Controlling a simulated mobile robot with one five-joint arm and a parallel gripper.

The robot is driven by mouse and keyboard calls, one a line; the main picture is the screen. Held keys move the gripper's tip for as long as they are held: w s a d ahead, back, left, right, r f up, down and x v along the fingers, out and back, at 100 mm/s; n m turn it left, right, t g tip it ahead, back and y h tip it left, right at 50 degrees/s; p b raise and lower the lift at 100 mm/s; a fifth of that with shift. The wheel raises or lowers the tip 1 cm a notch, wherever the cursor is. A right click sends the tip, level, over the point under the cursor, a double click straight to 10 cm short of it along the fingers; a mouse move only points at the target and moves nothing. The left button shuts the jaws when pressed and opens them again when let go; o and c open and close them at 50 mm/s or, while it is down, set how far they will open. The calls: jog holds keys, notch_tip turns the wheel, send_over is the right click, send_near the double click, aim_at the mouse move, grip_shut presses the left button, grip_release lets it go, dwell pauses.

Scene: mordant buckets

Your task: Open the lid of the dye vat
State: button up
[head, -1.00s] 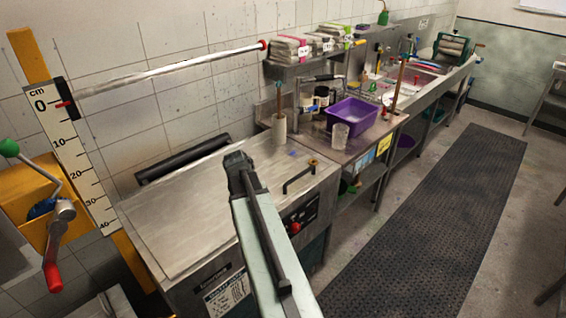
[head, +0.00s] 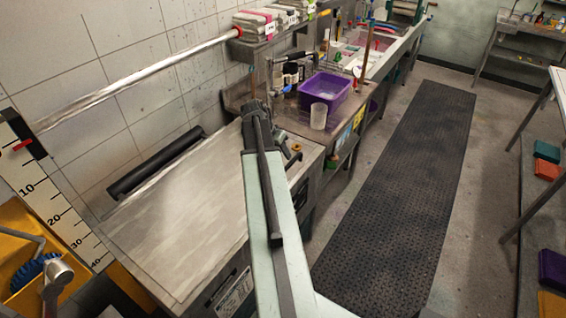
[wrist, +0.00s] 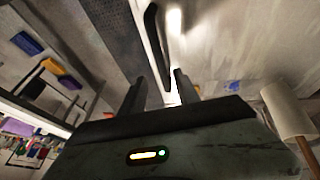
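The dye vat's flat steel lid (head: 185,225) is down on the vat in the head view. Its dark bar handle (head: 295,158) is mostly hidden behind my gripper (head: 254,108) and arm. In the wrist view the black handle (wrist: 153,38) stands out from the lid (wrist: 225,45), and its near end shows between my gripper's two fingers (wrist: 160,78). The fingers are apart. I cannot tell whether either finger touches the handle.
A white cylinder (wrist: 284,108) with a wooden stick is close on the right in the wrist view. A purple basin (head: 325,92) and a clear beaker (head: 318,116) stand on the counter behind the vat. A dark floor mat (head: 405,190) lies clear on the right.

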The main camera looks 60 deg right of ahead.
jog(key=b+x, duration=0.5)
jog(key=x, duration=0.2)
jog(key=shift+w+a+b, duration=0.15)
jog(key=shift+b, duration=0.15)
grip_shut()
jog(key=shift+r, duration=0.1)
dwell(0.8)
